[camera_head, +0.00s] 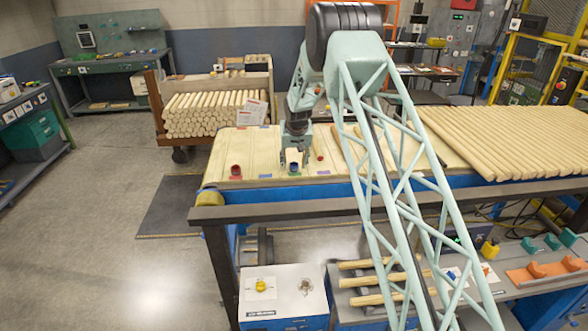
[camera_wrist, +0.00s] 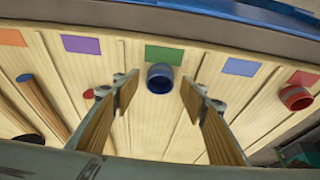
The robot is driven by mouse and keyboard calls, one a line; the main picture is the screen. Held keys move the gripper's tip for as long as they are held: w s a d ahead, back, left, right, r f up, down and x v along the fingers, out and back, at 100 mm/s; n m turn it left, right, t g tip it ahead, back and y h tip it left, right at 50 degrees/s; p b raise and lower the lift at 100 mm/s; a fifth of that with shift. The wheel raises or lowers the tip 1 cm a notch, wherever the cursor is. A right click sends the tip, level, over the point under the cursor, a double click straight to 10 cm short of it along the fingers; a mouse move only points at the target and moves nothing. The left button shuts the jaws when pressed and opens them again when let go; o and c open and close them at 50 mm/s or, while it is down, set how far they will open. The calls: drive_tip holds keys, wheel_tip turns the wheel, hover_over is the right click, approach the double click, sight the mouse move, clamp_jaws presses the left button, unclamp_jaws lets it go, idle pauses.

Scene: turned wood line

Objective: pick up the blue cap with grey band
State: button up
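The blue cap (camera_wrist: 160,78) stands on the pale wooden bench top (camera_head: 220,160) beside a green patch (camera_wrist: 164,55) in the wrist view. Its dark hollow opening shows, and a grey rim or band cannot be made out clearly. In the head view the blue cap (camera_head: 294,167) is small, just below my gripper (camera_head: 294,160). In the wrist view my gripper (camera_wrist: 158,90) is open, its two wood-coloured fingers spread on either side of the cap with gaps. The fingers do not touch it, and their exact height above the bench is hard to tell.
A red cap (camera_wrist: 296,97) stands to the right in the wrist view; it also shows in the head view (camera_head: 236,171). Turned rods (camera_wrist: 42,104) lie to the left. Coloured patches line the bench edge. Many poles (camera_head: 500,140) cover the bench's right side.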

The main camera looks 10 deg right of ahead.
drive_tip(key=shift+c, duration=0.7)
drive_tip(key=c, duration=0.6)
drive_tip(key=shift+r, duration=0.1)
drive_tip(key=shift+r+b, duration=0.3)
drive_tip(key=shift+r, duration=1.2)
drive_tip(key=shift+s+r, duration=0.1)
drive_tip(key=shift+r, duration=0.05)
drive_tip(key=s+d+b, duration=0.1)
drive_tip(key=s+d, duration=0.1)
drive_tip(key=s, duration=0.5)
drive_tip(key=s+d+r+b, duration=0.1)
drive_tip(key=s+d, duration=0.1)
drive_tip(key=s, duration=0.6)
drive_tip(key=shift+s+r, duration=0.15)
drive_tip(key=shift+r, duration=0.1)
